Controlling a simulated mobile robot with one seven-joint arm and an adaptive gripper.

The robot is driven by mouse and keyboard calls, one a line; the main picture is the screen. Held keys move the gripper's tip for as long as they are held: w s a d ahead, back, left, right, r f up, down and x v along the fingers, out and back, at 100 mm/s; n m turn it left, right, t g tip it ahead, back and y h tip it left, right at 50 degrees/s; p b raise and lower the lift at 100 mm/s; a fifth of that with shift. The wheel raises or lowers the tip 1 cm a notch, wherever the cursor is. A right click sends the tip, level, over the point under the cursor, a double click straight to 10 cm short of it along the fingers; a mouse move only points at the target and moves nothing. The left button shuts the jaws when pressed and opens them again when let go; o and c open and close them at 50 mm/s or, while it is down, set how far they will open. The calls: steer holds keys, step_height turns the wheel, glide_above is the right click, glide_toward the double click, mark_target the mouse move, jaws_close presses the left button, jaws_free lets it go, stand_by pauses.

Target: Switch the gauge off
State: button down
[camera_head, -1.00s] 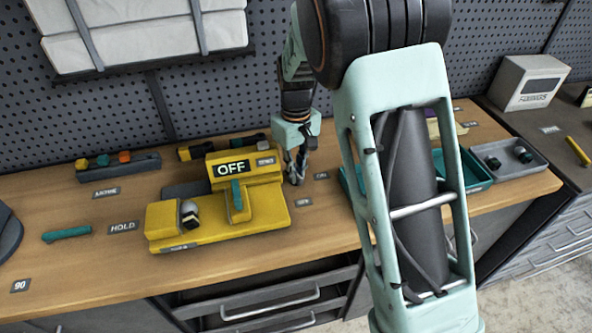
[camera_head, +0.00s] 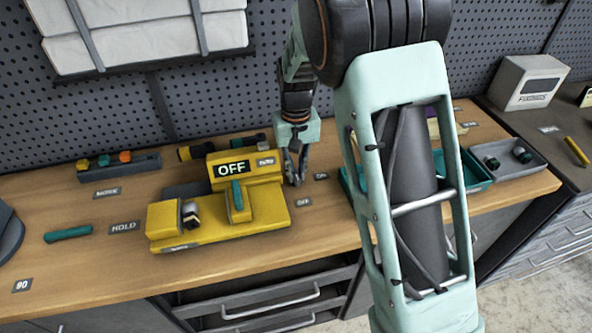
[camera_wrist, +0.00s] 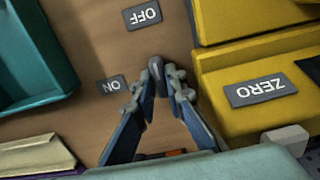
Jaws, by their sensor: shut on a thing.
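The yellow gauge (camera_head: 215,235) stands on the workbench, and its display (camera_head: 232,168) reads OFF. A teal lever (camera_head: 237,195) stands on its front. My gripper (camera_head: 296,180) is at the gauge's right side, low near the bench top. In the wrist view, my gripper's fingertips (camera_wrist: 169,80) are shut on a small dark grey switch handle (camera_wrist: 154,66) beside the gauge's yellow side (camera_wrist: 215,70). The handle's base is hidden by the fingers. The OFF label (camera_wrist: 142,16) and the ON label (camera_wrist: 113,85) lie on the bench beside the handle.
A teal tray (camera_wrist: 35,50) lies across from the gauge. A ZERO label (camera_wrist: 262,90) is on the gauge. A teal bar (camera_head: 68,234) and a HOLD label (camera_head: 124,227) lie to the left. A grey tray (camera_head: 515,172) stands at the right. The pegboard rises behind.

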mark_target(296, 173)
steer(key=c, duration=2.2)
jaws_free()
steer(key=shift+c, duration=0.2)
steer(key=shift+r, duration=0.1)
step_height(296, 173, up, 12)
